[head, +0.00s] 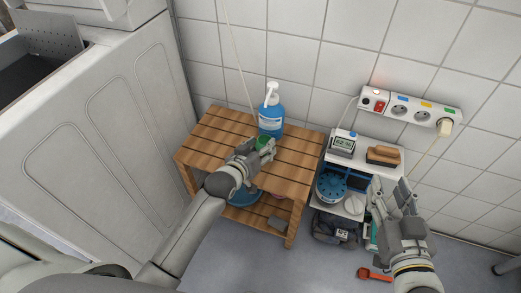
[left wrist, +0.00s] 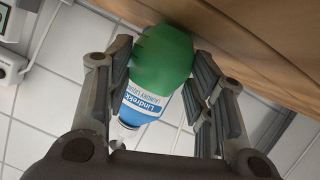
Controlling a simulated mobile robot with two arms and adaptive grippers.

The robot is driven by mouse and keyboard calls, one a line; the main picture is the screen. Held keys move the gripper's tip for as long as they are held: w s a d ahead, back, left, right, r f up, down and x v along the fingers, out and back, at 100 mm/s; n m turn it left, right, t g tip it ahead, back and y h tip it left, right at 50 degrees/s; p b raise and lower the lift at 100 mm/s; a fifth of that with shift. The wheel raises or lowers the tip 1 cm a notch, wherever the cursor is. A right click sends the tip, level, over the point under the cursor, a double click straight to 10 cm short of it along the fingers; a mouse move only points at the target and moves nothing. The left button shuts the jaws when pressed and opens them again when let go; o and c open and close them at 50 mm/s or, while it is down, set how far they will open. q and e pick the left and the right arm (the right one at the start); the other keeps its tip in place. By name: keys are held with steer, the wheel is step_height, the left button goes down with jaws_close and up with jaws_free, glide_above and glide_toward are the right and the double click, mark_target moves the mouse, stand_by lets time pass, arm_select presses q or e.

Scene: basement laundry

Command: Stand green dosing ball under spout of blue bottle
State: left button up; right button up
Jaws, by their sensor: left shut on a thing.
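The green dosing ball (head: 264,142) is between the fingers of my left gripper (head: 262,149), which is shut on it, at the front of the blue bottle (head: 271,121). In the left wrist view the green ball (left wrist: 163,58) fills the space between the fingers, with the blue bottle (left wrist: 143,105) behind it. The bottle stands upright near the back edge of the slatted wooden table (head: 220,140), its white pump on top. I cannot tell if the ball touches the table. My right gripper (head: 389,188) looks open and empty, right of the table.
A white shelf unit right of the table holds a digital display (head: 342,144), a brush (head: 383,155) and a blue round container (head: 331,187). A power strip (head: 410,107) is on the tiled wall. A red scoop (head: 374,274) lies on the floor. A white machine stands left. The left tabletop is clear.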

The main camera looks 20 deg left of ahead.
arm_select(q)
steer(key=shift+f, duration=0.1)
arm_select(e)
steer(key=shift+w+a+r, duration=0.1)
steer(key=shift+r, duration=0.25)
arm_select(q)
steer(key=shift+f, duration=0.1)
steer(key=o, duration=1)
arm_select(e)
steer(key=shift+t, duration=0.3)
